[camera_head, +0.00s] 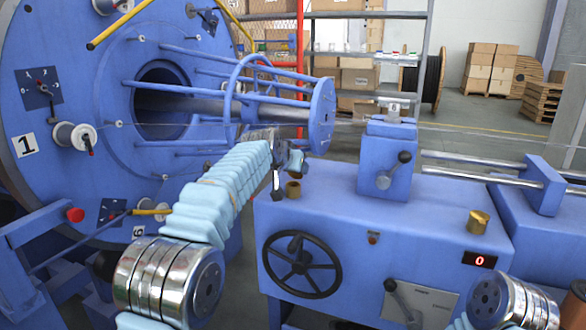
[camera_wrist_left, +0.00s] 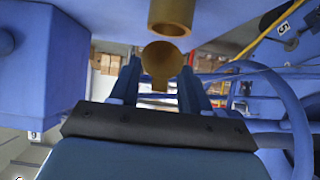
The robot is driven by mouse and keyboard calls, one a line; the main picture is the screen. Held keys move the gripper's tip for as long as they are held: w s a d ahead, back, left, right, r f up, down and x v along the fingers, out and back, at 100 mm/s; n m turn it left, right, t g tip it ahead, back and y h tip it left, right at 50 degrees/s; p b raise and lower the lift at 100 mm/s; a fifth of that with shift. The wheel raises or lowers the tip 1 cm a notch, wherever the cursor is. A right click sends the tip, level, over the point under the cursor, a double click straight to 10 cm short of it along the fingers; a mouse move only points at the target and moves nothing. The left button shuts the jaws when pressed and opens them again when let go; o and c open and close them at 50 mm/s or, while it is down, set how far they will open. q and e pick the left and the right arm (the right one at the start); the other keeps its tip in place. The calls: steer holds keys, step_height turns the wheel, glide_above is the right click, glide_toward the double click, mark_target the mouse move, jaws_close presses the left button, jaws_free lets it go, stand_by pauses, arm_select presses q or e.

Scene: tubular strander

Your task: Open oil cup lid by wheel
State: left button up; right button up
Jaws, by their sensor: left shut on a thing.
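The near oil cup (camera_head: 293,188) is a small open brass cylinder on the blue cabinet top, above the black handwheel (camera_head: 300,265). In the left wrist view, which looks upside down, the cup (camera_wrist_left: 172,14) shows its hollow end. A round brass lid with a short tab (camera_wrist_left: 163,58) sits between the two blue fingers of my left gripper (camera_wrist_left: 160,72), apart from the cup. In the head view, my left gripper (camera_head: 284,172) is just beside and above the cup, mostly hidden by its own arm; the lid is not clear there. My right gripper is out of view.
A second brass cup (camera_head: 478,222) stands farther right on the cabinet. A blue block with a black lever (camera_head: 388,172) rises between the cups. The blue rotor cage (camera_head: 240,95) is behind my left arm. A thin wire (camera_head: 480,133) crosses above the cabinet.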

arm_select(q)
steer(key=shift+w+g, duration=0.1)
steer(key=shift+g, duration=0.2)
steer(key=o, duration=1.1)
steer(key=shift+c, duration=0.2)
steer(key=shift+s+r, duration=0.2)
steer(key=shift+s, duration=0.05)
steer(key=b+v, duration=0.3)
steer(key=v, duration=1)
steer(key=shift+s, duration=0.15)
